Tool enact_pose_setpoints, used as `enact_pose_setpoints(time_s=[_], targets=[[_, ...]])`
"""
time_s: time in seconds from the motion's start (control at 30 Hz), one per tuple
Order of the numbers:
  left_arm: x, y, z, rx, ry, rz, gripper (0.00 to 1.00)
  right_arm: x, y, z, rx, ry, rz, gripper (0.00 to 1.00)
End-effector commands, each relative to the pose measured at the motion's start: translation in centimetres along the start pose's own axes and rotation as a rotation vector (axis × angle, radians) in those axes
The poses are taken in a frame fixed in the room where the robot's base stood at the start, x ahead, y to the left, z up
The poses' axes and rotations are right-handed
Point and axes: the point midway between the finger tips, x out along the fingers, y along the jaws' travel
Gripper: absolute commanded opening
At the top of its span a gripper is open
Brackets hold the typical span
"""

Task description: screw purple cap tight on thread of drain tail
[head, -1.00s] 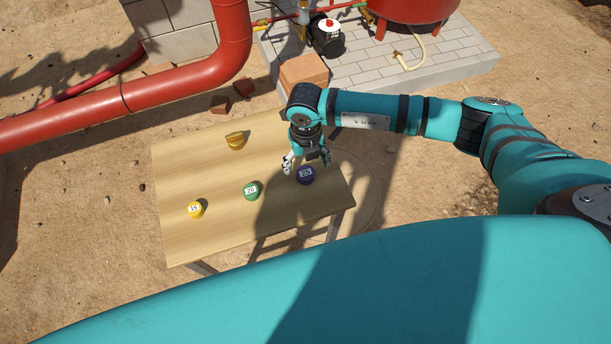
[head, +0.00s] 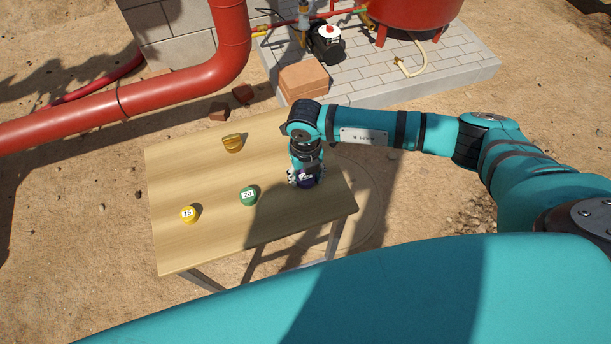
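The purple cap (head: 306,181) stands near the right end of the wooden table (head: 200,180), with a small white label on it. My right gripper (head: 304,180) is down at the cap with its fingers beside it. The fingers partly cover the cap, and I cannot tell if they grip it. The drain tail may be the hose with a fitting (head: 408,68) on the paved slab, but I cannot tell at this size. My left gripper is not in view.
A yellow cap (head: 189,214), a green cap (head: 249,196) and a brass-coloured part (head: 233,142) stand on the table. The table's left half is mostly clear.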

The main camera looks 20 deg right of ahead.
Motion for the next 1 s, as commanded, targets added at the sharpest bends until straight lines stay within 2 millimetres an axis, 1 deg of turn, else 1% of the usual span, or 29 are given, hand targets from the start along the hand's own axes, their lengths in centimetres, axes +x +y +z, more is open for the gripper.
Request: enact_pose_setpoints(time_s=[0.03, 0.3, 0.33, 0.57, 1.0], targets=[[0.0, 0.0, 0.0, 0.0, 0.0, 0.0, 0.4, 0.0, 0.0, 0.0, 0.0, 0.0, 0.0, 0.37], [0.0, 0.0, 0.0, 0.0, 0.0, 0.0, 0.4, 0.0, 0.0, 0.0, 0.0, 0.0, -0.001, 0.02], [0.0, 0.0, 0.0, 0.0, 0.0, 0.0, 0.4, 0.0, 0.0, 0.0, 0.0, 0.0, -0.001, 0.0], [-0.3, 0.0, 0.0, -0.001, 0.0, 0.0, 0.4, -0.4, 0.0, 0.0, 0.0, 0.0, 0.0, 0.0], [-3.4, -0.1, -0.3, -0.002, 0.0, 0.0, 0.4, -4.7, 0.0, 0.0, 0.0, -0.001, 0.001, 0.0]])
